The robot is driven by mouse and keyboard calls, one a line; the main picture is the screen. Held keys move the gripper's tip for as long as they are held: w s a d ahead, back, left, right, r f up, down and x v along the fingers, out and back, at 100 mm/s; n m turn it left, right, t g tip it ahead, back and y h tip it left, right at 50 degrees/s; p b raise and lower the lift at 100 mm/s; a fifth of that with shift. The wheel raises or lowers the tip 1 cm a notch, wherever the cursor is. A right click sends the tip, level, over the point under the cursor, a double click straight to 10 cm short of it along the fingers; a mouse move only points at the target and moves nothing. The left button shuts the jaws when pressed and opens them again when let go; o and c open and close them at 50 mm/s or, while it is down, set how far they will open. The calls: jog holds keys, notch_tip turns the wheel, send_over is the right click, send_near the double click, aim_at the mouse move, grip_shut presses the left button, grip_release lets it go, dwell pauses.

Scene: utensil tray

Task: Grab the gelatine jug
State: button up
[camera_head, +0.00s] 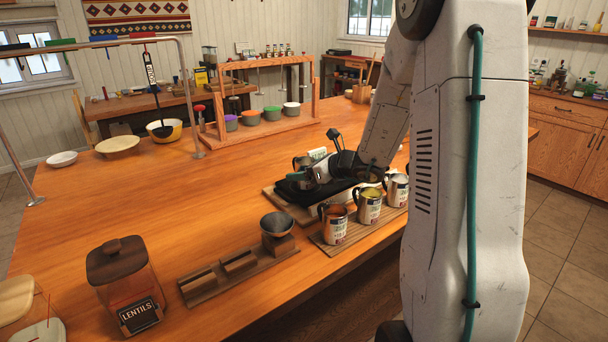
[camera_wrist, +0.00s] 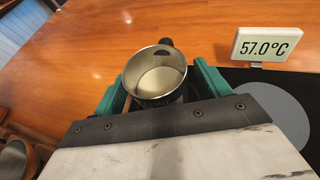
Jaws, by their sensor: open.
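A metal jug with a dark handle and pale contents (camera_wrist: 160,78) stands upright on the table between the two green fingers of my gripper (camera_wrist: 155,84) in the wrist view. The fingers are open on either side of it; I cannot tell whether either touches it. In the head view, the jug (camera_head: 301,161) shows just beyond my gripper (camera_head: 310,174), partly hidden. No label on it is readable, so I cannot confirm it is the gelatine jug. Three labelled metal jugs with orange (camera_head: 333,222), yellow (camera_head: 369,206) and pale (camera_head: 397,190) contents stand on a slatted mat.
A black hot plate with a grey disc (camera_wrist: 277,112) and a display reading 57.0°C (camera_wrist: 268,44) is right of the jug. A small dark bowl (camera_head: 277,226) and a lentils jar (camera_head: 126,285) stand nearer. The table's left middle is clear.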

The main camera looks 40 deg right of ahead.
jog(key=c, duration=1.2)
jog(key=shift+c, duration=0.4)
jog(key=shift+r, duration=0.1)
